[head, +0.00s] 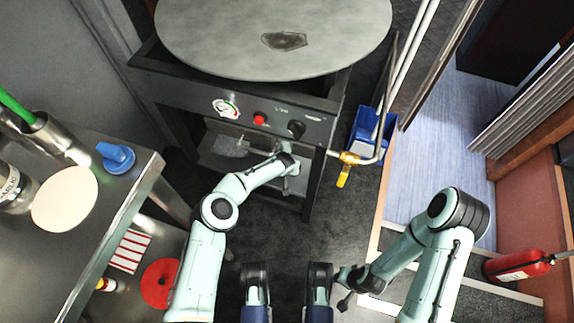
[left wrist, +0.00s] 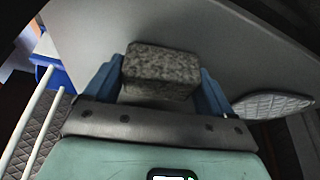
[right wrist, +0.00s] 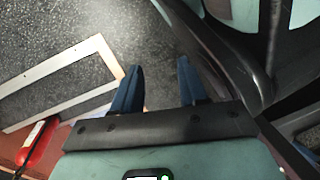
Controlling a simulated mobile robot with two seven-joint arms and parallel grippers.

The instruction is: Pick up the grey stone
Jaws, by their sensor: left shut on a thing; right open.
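The grey stone (left wrist: 160,70), a speckled rough block, is between the blue fingers of my left gripper (left wrist: 160,84) in the left wrist view. The fingers are shut on its two sides. In the head view my left arm reaches under the front panel of the oven stand, to the shelf (head: 212,160); the stone cannot be made out there. From these views I cannot tell whether the stone touches the shelf. My right gripper (right wrist: 160,88) is open and empty above the dark floor.
A grey mesh-like pad (left wrist: 272,105) lies beside the stone; it also shows in the head view (head: 232,146). The front panel (head: 240,112) with knobs overhangs my left arm. A yellow-handled valve (head: 345,172), a blue bin (head: 366,130) and a red extinguisher (head: 518,266) are to the right.

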